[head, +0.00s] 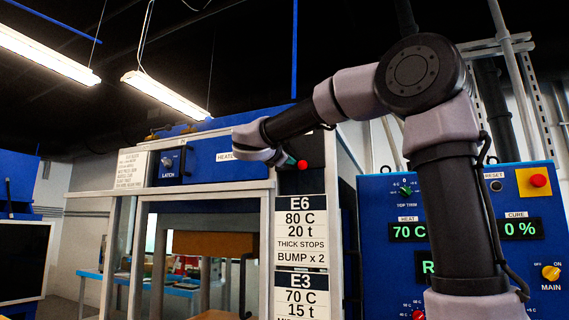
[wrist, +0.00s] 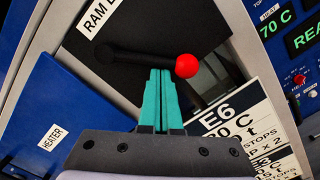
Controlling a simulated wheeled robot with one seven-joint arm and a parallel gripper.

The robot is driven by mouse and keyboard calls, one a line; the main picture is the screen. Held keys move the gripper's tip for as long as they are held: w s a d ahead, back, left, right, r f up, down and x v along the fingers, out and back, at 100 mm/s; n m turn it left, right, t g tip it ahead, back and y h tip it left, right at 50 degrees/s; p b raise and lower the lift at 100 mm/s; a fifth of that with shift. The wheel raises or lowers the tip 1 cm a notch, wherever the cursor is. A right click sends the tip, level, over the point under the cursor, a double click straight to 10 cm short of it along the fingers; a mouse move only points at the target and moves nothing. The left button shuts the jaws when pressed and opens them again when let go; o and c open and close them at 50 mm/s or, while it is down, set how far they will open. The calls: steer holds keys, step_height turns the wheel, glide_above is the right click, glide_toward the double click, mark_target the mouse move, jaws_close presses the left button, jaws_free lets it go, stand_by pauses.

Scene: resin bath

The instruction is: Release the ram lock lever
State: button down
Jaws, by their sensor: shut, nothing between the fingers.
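The ram lock lever is a black bar with a red ball knob (wrist: 187,66), lying nearly level across the dark plate in the wrist view. A partly cut-off label (wrist: 99,18) reading "RAM L" is above its left end. My gripper (wrist: 161,72) has teal fingers pressed together, with nothing between them. The fingertips are just below the bar, left of the knob; I cannot tell whether they touch it. In the head view the red knob (head: 302,164) shows just right of my gripper (head: 289,160), and my wrist hides the rest of the lever.
The blue heater panel (head: 226,168) and the latch knob (head: 167,162) are left of my gripper. The E6 card (head: 300,231) hangs below the lever on the press post. The blue control cabinet (head: 534,275) stands at the right, behind my arm.

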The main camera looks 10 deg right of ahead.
mark_target(306, 147)
steer(key=n, duration=0.1)
steer(key=s+d+r+n, duration=0.1)
steer(key=n, duration=0.1)
steer(key=shift+d, duration=0.2)
steer(key=n, duration=0.1)
steer(key=d+r+n, duration=0.1)
steer(key=shift+s+n, duration=0.3)
steer(key=shift+n, duration=0.1)
steer(key=n, duration=0.1)
steer(key=r+n, duration=0.1)
steer(key=n, duration=0.1)
steer(key=shift+s+d+r+t, duration=0.3)
steer(key=shift+r, duration=0.05)
steer(key=shift+d+r, duration=0.1)
steer(key=shift+r, duration=0.35)
